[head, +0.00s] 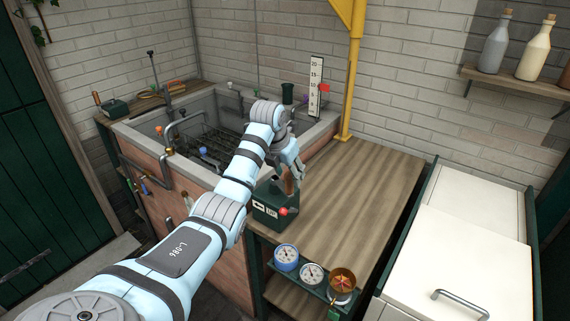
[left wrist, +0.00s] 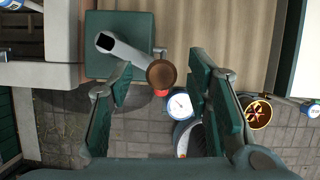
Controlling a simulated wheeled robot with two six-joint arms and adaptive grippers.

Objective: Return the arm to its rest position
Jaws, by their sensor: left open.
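My left arm (head: 190,245), light blue and grey, reaches across the head view from the lower left. Its left gripper (head: 296,174) hangs by the green control box (head: 268,208), which stands at the near left corner of the wooden bench. In the left wrist view the two green-padded fingers are spread apart (left wrist: 162,72), with nothing pinched between them. A grey lever with a brown knob (left wrist: 162,72) rises from the green box (left wrist: 140,22) and shows between the fingertips; I cannot tell how deep it sits between them. My right gripper is out of view.
A stone basin (head: 190,172) with pipes and a rack lies left of the arm. The wooden bench top (head: 365,195) is clear. Gauges (head: 286,257) and a brass valve (head: 341,284) sit at its front edge. A white cabinet (head: 455,255) stands right; a yellow post (head: 350,85) rises behind.

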